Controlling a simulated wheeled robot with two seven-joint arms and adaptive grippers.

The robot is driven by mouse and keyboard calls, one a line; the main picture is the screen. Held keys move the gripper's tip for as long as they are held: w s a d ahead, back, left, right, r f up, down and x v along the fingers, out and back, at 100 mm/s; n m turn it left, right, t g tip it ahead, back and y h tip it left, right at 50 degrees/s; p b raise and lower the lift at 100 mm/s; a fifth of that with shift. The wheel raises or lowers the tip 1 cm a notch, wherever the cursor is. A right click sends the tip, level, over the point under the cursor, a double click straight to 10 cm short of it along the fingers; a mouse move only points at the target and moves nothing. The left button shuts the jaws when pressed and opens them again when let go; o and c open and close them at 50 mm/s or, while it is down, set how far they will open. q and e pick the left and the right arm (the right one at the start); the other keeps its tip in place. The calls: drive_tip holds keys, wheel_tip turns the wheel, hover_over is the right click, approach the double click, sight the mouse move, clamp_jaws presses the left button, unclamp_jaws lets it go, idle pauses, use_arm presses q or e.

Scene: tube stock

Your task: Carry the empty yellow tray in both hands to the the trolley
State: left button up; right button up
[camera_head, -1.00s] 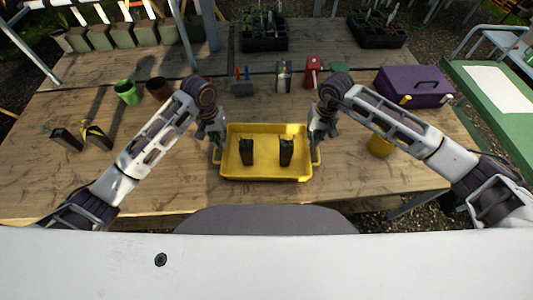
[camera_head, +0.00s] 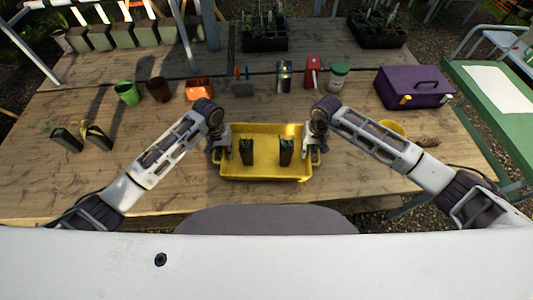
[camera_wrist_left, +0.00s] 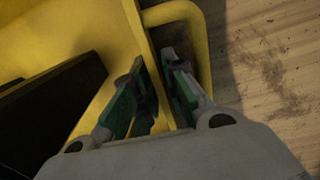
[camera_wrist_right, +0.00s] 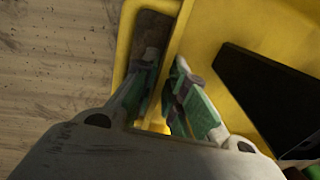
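The yellow tray (camera_head: 266,175) sits on the wooden table in front of me. No trolley is clearly identifiable.
A purple toolbox (camera_head: 414,87) stands at the right. An orange pot (camera_head: 199,89), a brown pot (camera_head: 158,89) and a green pot (camera_head: 127,93) stand behind my left arm. A green-edged surface (camera_head: 480,105) lies right of the table.

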use_arm(q)
drive_tip(key=shift+c, duration=0.2)
use_arm(e)
drive_tip(key=shift+c, duration=0.2)
use_arm(q)
clamp_jaws()
use_arm(e)
clamp_jaws()
